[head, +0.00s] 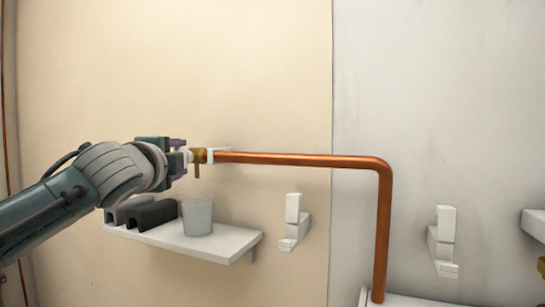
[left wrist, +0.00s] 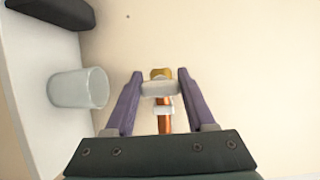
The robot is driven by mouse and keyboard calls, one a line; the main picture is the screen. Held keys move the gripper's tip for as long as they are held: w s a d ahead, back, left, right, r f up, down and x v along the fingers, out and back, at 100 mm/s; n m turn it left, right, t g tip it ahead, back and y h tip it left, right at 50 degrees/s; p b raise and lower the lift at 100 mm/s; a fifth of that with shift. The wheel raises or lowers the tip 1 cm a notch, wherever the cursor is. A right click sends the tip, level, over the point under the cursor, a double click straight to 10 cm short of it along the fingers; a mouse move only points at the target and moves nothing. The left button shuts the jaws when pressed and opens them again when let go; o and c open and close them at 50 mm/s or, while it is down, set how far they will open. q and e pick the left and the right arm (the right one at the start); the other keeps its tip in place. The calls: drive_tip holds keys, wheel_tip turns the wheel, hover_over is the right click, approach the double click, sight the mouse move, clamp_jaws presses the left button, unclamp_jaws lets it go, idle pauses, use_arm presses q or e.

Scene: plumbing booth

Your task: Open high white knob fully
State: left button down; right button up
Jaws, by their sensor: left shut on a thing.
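The white knob (left wrist: 159,88) sits at the end of a copper pipe, on a brass valve (head: 198,163). In the left wrist view the knob lies between my two purple fingers, which are shut on it. In the head view my left gripper (head: 180,158) meets the valve from the left and hides most of the knob. The brass part (left wrist: 161,73) also shows just beyond the knob in the left wrist view. My right gripper is not in view.
A white shelf (head: 232,247) below my left arm holds a grey cup (head: 197,217) and dark blocks (head: 152,214). The copper pipe (head: 300,160) runs right, then bends down. White wall brackets (head: 292,222) (head: 443,240) stand below and right of it.

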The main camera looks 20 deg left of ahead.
use_arm(q)
drive_tip(key=shift+c, duration=1.2)
unclamp_jaws()
drive_tip(key=b+v, duration=0.5)
drive_tip(key=v, duration=0.5)
